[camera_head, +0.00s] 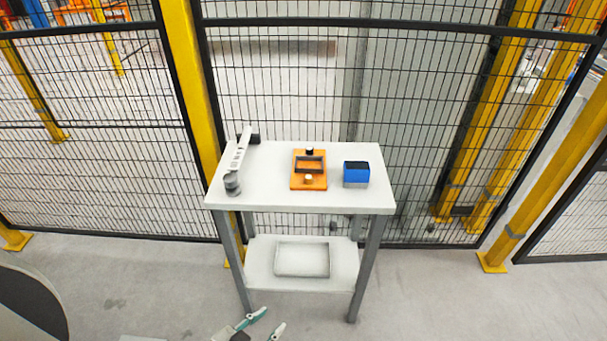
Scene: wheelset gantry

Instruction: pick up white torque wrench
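The white torque wrench (239,152) lies at the left end of the white table top (275,194), slanting away from me. It has a dark part at its far end and a dark grey round part at its near end. My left gripper (268,324) is at the bottom edge of the head view, low in front of the table and well apart from the wrench. Its two fingertips are spread with nothing between them. My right gripper is not in this view.
An orange fixture (309,184) and a blue box (356,174) stand on the table, right of the wrench. A lower shelf holds a shallow white tray (302,273). A mesh fence (290,90) with yellow posts stands close behind. Floor in front is clear.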

